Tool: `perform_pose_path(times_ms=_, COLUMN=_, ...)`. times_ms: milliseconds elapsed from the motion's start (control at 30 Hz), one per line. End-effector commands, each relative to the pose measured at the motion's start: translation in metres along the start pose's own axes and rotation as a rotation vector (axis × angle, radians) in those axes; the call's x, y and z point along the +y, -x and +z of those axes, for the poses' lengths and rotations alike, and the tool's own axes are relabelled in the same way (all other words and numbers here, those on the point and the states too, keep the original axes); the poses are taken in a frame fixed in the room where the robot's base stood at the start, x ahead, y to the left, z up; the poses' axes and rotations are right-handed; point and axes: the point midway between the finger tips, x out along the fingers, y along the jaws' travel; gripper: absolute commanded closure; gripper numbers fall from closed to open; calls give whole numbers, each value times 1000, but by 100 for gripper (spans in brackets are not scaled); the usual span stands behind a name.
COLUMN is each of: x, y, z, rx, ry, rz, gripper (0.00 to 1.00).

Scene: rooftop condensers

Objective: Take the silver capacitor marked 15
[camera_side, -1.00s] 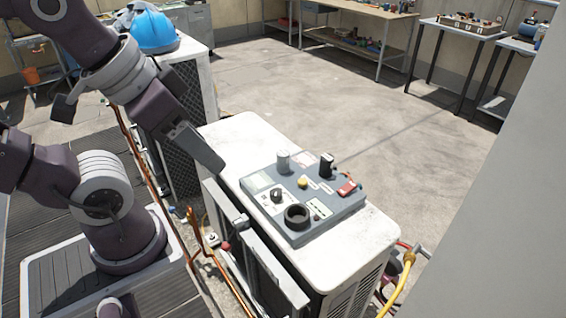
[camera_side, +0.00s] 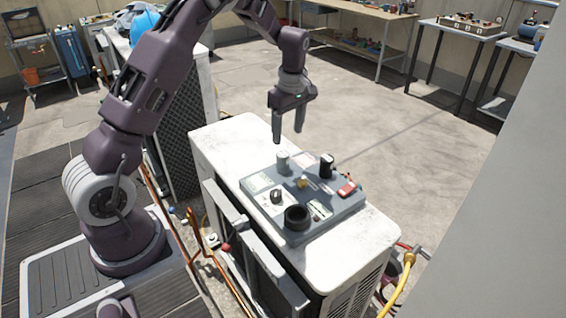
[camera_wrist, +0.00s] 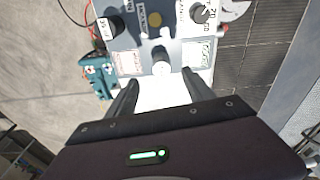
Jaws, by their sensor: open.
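A silver capacitor (camera_side: 283,161), a short upright light cylinder, stands at the far edge of a grey panel (camera_side: 343,208) on a white condenser unit. In the wrist view the silver capacitor (camera_wrist: 161,62) shows near the middle, just beyond my fingertips; I cannot read a number on it. My gripper (camera_side: 287,136) is above it, fingers pointing down, open and empty. In the wrist view my gripper (camera_wrist: 160,78) has its two fingers spread to either side of the capacitor's line, apart from it.
On the panel are a black capacitor (camera_side: 326,166), a yellow button (camera_side: 303,182), a dark knob (camera_side: 276,196), a black ring (camera_side: 297,217) and a red part (camera_side: 347,188). The white condenser top (camera_side: 225,150) is clear on the left. Benches (camera_side: 360,40) stand far behind.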

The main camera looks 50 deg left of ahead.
Motion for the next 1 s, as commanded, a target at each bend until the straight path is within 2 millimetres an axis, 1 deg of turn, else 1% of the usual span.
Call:
perform_pose_path(times_ms=33, x=3, y=-15, z=-5, rx=8, ry=38, rz=-17, gripper=39)
perform_pose_path(times_ms=133, x=6, y=-30, z=-10, rx=16, ry=80, rz=-29, gripper=39)
perform_pose_path(times_ms=267, x=4, y=-48, z=-10, rx=16, ry=83, rz=-31, gripper=39)
perform_pose_path(times_ms=400, x=-1, y=-74, z=-10, rx=14, ry=83, rz=-33, gripper=39)
perform_pose_path(times_ms=500, x=-1, y=-90, z=-11, rx=15, ry=81, rz=-30, gripper=39)
perform_pose_path(times_ms=600, x=-1, y=-97, z=-11, rx=15, ry=80, rz=-29, gripper=39)
perform_pose_path(times_ms=767, x=-1, y=-97, z=-10, rx=15, ry=80, rz=-28, gripper=39)
perform_pose_path(times_ms=800, x=-1, y=-97, z=-10, rx=15, ry=79, rz=-28, gripper=41)
perform_pose_path(times_ms=867, x=-1, y=-97, z=-10, rx=15, ry=79, rz=-28, gripper=53)
perform_pose_path(times_ms=1000, x=-1, y=-97, z=-10, rx=15, ry=79, rz=-28, gripper=80)
